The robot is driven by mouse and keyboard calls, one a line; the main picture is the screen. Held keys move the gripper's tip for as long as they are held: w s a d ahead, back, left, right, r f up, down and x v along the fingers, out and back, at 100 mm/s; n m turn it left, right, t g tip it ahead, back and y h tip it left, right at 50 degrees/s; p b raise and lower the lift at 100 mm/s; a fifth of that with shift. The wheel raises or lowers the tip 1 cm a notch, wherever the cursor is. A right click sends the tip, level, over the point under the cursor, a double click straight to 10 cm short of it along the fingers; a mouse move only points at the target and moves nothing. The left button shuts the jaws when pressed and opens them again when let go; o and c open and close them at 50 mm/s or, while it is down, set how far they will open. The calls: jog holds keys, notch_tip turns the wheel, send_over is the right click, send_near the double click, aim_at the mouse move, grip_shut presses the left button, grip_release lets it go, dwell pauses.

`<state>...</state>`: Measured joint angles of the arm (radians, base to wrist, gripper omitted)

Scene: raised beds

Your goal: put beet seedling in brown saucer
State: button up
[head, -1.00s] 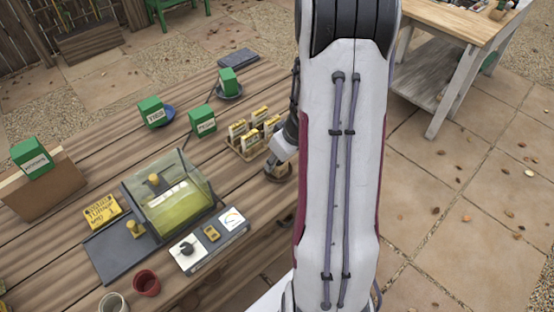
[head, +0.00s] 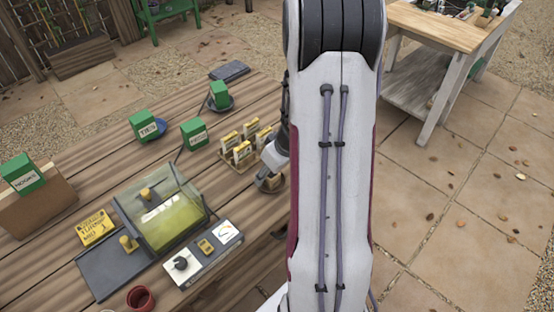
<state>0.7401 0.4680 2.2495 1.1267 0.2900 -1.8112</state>
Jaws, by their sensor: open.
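Several green blocks with white labels stand on the slatted table: one (head: 143,125) on a blue saucer (head: 160,128), one (head: 194,133) on bare wood, one (head: 219,94) on a dark saucer (head: 231,105), and one (head: 22,174) on a brown box. The labels are too small to read surely, so I cannot tell which is the beet seedling.
A wooden rack (head: 238,164) of yellow packets stands beside my gripper. A clear-lidded case (head: 162,212), a control panel (head: 203,258), a yellow sign (head: 96,228) and a red pot (head: 140,298) fill the front. My arm hides the table's right edge.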

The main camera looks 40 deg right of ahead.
jog(key=v, duration=1.2)
dwell(0.5)
jog(key=shift+r, duration=0.1)
dwell(0.4)
jog(key=s+a+r, duration=0.1)
jog(key=a+r, duration=0.4)
jog(key=a, duration=0.3)
jog(key=a+r, duration=0.4)
jog(key=a, duration=0.4)
jog(key=s+a+r+t, duration=0.1)
jog(key=s+a+r, duration=0.4)
jog(key=s+a, duration=0.5)
jog(key=shift+s+r, duration=0.35)
jog(key=shift+s, duration=0.05)
dwell(0.3)
